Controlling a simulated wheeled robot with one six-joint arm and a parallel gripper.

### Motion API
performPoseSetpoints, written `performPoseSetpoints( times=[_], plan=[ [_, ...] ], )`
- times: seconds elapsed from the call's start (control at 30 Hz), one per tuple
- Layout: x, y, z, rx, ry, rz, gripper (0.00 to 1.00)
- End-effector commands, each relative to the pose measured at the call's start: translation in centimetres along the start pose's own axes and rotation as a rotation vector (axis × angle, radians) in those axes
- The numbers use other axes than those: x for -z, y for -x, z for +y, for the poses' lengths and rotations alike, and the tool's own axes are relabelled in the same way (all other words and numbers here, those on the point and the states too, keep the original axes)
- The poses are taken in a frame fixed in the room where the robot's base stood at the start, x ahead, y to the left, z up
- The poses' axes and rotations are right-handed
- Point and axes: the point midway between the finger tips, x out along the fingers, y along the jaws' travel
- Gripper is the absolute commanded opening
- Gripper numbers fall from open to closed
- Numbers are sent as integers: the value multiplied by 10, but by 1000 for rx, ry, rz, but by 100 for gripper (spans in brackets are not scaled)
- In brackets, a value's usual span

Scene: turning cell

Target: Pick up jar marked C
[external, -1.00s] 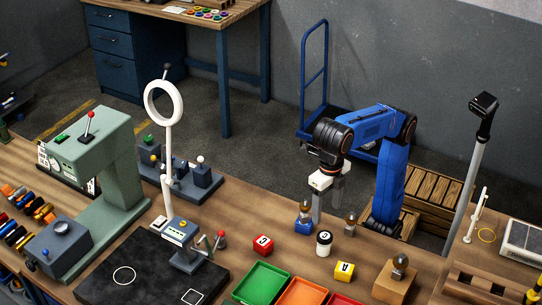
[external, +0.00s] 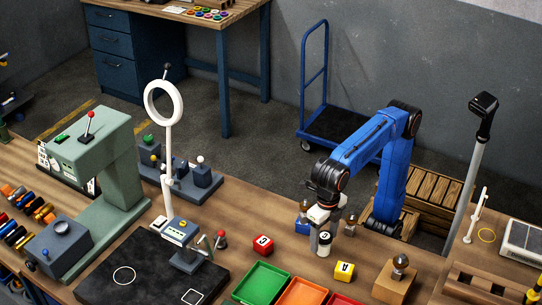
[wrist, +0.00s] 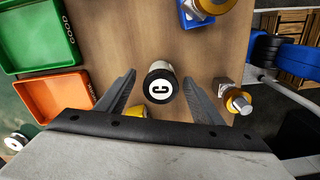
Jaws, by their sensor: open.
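The jar marked C (wrist: 160,82) has a black lid with a white disc and a black letter C, and a pale body. It stands upright on the wooden bench. It also shows in the external view (external: 325,237), partly covered by a finger. My gripper (wrist: 159,76) is open, with one finger on each side of the jar in the wrist view. In the external view my gripper (external: 323,238) is low, at the jar's height. Gaps show between fingers and jar; no contact is visible.
A blue block with a knob (external: 303,227) and another knobbed piece (external: 350,228) stand close behind the jar. Green (external: 262,283) and orange (external: 302,293) trays are in front.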

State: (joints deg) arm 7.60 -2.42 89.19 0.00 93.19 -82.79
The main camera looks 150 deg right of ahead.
Motion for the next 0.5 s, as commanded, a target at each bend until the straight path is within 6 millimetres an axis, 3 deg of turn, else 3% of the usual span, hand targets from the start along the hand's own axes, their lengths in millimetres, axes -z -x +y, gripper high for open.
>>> performPoseSetpoints(
  times=[0.23,0.5],
  plan=[
    [0,-31,-2,1,0,0,61],
    [0,-36,-1,0,0,0,61]
  ],
)
